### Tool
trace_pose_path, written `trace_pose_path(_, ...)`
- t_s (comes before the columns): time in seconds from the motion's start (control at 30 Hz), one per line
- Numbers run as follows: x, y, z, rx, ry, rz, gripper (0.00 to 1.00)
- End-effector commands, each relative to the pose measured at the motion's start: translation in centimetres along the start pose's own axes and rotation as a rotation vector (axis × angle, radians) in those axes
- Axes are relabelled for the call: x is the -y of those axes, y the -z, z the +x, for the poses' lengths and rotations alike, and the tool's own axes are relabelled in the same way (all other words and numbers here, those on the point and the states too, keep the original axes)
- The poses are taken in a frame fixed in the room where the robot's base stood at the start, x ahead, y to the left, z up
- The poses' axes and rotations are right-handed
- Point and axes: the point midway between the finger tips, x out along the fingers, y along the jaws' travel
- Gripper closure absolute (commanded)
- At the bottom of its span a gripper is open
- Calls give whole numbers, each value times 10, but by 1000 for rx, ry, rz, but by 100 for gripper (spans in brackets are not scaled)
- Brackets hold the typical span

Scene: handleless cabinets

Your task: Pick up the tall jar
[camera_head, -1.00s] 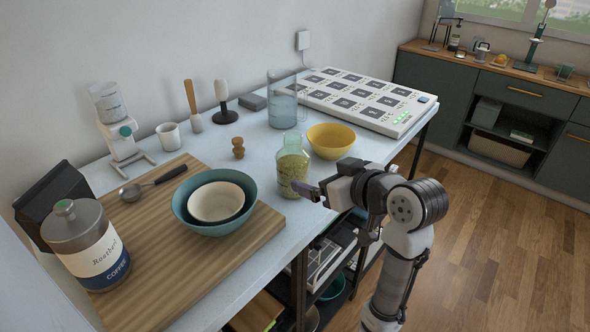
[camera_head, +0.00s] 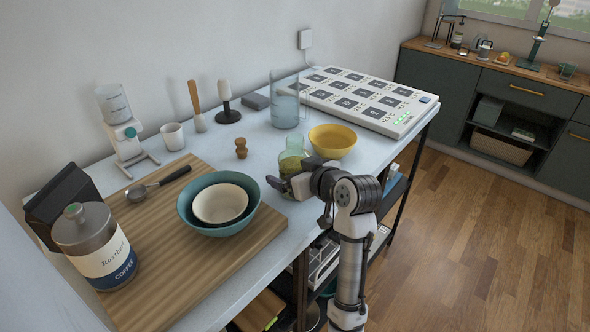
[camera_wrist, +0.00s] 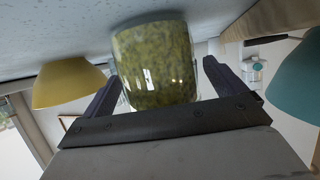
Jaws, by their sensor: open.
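The tall jar (camera_head: 292,158) is clear green glass with a yellow-green filling. It stands upright near the front edge of the pale table. In the wrist view the jar (camera_wrist: 155,62) fills the space between the two dark fingers. My gripper (camera_head: 287,186) is at the jar's front side, low near the tabletop, and hides its lower part in the head view. The wrist view shows the gripper (camera_wrist: 158,80) open, one finger on each side of the jar. I cannot tell whether either finger touches the glass.
A yellow bowl (camera_head: 333,140) stands right of the jar. Left are a teal bowl (camera_head: 246,222) holding a cream bowl (camera_head: 220,203), on a wooden board (camera_head: 165,255). A glass pitcher (camera_head: 285,105) and a small wooden piece (camera_head: 241,148) stand behind. A white panel (camera_head: 370,100) lies at right.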

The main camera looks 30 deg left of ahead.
Motion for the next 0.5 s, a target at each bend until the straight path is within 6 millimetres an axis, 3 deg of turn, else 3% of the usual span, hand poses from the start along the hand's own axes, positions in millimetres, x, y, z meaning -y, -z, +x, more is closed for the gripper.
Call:
trace_pose_path(0.1,0,0,0,0,0,0,6)
trace_pose_path(0.5,0,0,0,0,1,0,58)
